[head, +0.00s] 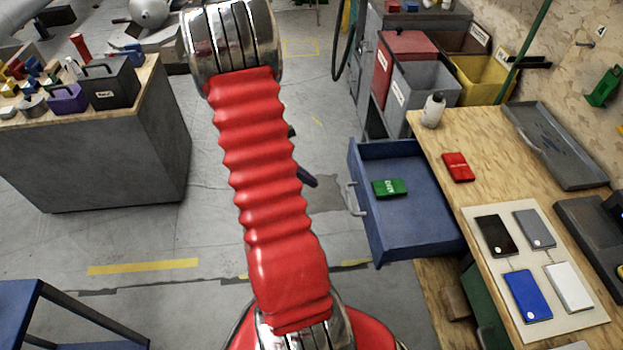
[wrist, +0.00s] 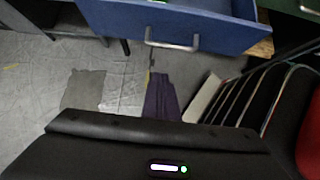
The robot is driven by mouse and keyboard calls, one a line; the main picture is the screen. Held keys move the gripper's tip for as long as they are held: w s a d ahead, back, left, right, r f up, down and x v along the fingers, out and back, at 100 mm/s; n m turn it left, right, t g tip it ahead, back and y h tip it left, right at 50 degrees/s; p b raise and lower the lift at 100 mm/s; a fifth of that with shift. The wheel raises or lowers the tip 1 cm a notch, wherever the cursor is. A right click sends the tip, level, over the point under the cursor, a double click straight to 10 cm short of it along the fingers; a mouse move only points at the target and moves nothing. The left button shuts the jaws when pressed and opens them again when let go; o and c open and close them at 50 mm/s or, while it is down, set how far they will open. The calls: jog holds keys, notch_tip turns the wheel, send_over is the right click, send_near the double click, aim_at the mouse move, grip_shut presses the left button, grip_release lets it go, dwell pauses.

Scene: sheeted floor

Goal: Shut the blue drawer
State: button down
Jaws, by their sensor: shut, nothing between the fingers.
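The blue drawer (head: 405,220) stands pulled out from the wooden workbench on the right, with a green packet (head: 389,188) lying in it. Its metal handle (head: 355,199) is on the front, facing left. In the wrist view the drawer front (wrist: 110,18) fills the top, with the handle (wrist: 172,44) near the middle. My gripper (wrist: 161,76) is shut and empty, its tip just below the handle in that picture and seemingly apart from it. In the head view my red arm hides most of the gripper; a dark tip (head: 307,177) shows left of the drawer.
The workbench (head: 440,135) carries a red packet (head: 458,167), a white bottle (head: 433,110), a grey tray (head: 556,146) and a board with several coloured plates. Bins (head: 423,86) stand behind the drawer. A cluttered bench (head: 95,165) stands left. The floor between is clear.

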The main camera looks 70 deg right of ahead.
jog(key=s+d+r+x, duration=0.1)
jog(key=x, duration=1)
jog(key=shift+s+r, duration=0.35)
jog(key=shift+r, duration=0.05)
jog(key=shift+s+d, duration=0.1)
